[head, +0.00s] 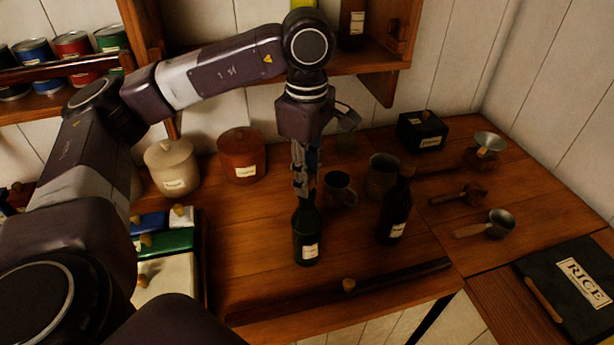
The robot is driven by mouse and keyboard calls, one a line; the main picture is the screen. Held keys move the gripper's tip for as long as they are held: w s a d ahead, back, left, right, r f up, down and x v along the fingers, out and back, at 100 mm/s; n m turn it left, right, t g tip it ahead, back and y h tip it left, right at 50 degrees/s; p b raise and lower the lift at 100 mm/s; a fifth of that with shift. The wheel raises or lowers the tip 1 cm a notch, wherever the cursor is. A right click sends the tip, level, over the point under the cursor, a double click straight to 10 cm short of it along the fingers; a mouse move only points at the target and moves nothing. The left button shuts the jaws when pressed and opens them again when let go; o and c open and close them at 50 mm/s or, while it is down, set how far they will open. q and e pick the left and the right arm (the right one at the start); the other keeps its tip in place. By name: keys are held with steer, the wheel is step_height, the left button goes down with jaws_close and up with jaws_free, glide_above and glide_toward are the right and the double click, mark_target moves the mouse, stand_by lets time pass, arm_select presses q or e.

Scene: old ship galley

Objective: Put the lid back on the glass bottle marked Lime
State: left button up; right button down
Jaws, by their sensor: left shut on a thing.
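A dark green glass bottle (307,240) with a white label stands upright on the wooden counter; its label is too small to read. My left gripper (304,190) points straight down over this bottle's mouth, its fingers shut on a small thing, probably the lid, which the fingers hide. I cannot tell whether the lid touches the mouth. A second dark bottle (394,217) with a white label and a brown top stands to the right; its label is also unreadable. My right gripper is not in view.
Metal mugs (339,189) stand close behind the bottles. Cream (172,167) and rust-red (242,155) canisters stand at the back left. A black box (422,132), scoops (487,226) and a RICE tin (570,285) lie right. A shelf (350,62) hangs above.

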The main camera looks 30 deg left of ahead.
arm_select(q)
steer(key=shift+f+b, duration=0.2)
steer(key=shift+b, duration=0.35)
stand_by(1.2)
stand_by(0.3)
steer(key=o, duration=1.3)
steer(key=shift+r, duration=0.1)
steer(key=shift+r+p, duration=2.2)
steer(key=shift+r, duration=1.25)
steer(key=shift+c, duration=0.6)
